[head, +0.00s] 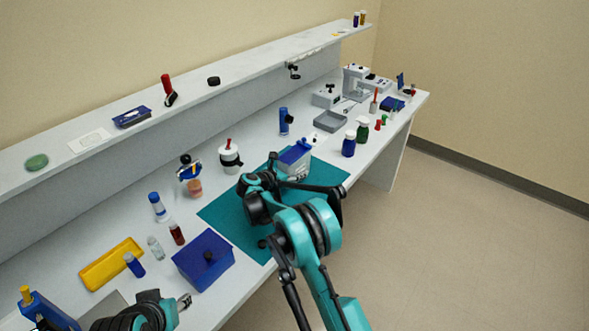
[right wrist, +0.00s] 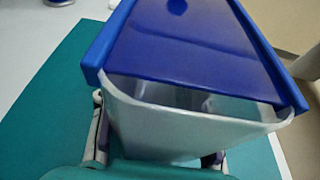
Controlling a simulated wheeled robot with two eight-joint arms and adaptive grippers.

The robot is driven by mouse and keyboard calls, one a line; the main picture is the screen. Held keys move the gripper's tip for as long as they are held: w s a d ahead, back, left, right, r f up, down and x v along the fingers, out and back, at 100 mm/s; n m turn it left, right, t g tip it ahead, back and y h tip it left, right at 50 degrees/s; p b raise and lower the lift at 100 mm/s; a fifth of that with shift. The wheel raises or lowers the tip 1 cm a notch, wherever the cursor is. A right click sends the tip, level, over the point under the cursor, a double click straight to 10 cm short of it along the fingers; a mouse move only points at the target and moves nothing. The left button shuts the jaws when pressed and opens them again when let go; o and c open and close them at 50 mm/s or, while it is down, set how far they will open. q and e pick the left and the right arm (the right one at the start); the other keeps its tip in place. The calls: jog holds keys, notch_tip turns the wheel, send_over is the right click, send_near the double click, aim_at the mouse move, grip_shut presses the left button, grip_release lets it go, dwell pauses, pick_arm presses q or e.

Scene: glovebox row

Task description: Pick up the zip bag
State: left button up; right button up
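No thing in view is plainly a zip bag; a flat white square (head: 88,140) with a faint marking on the shelf could be it, but I cannot tell. My right gripper (head: 268,184) is over the teal mat, at the near left side of a pale container with a blue lid (head: 295,153). In the right wrist view the container's blue lid (right wrist: 185,45) fills the top, and its pale body is between the fingers (right wrist: 155,150). Whether they press on it is unclear. My left gripper (head: 184,301) is low at the bench's near edge, away from the shelf; its opening is unclear.
The teal mat (head: 226,213) lies on the white bench. A blue box (head: 203,260), a yellow tray (head: 112,263) and several small bottles stand left of it. A grey tray (head: 330,120) and green and blue bottles stand beyond. The raised shelf (head: 240,82) runs along the back.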

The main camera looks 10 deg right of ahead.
aim_at(302, 165)
dwell(0.3)
jog(key=shift+r+p, duration=0.3)
jog(key=shift+r, duration=0.25)
jog(key=r+p, duration=0.1)
jog(key=r, duration=0.1)
jog(key=d+r+p, duration=0.1)
jog(key=r, duration=0.1)
jog(key=w+d+r+p, duration=0.1)
jog(key=d+r, duration=0.2)
jog(key=d, duration=0.2)
jog(key=d+r+p, duration=0.2)
jog(key=d+r, duration=0.1)
jog(key=d, duration=0.2)
jog(key=shift+s+a+f+b, duration=0.2)
jog(key=shift+a+f+b, duration=1.45)
jog(key=shift+a+f, duration=0.55)
jog(key=shift+s+a+f+b, duration=0.15)
jog(key=shift+a+f+b, duration=1.45)
jog(key=shift+a+f, duration=0.5)
jog(key=shift+s+a+f+b, duration=0.1)
jog(key=shift+a+f+b, duration=0.25)
jog(key=shift+f, duration=0.25)
jog(key=shift+s+a+f+b, duration=0.1)
jog(key=shift+a+f+b, duration=0.35)
jog(key=shift+a+f, duration=0.3)
jog(key=shift+a+r, duration=0.1)
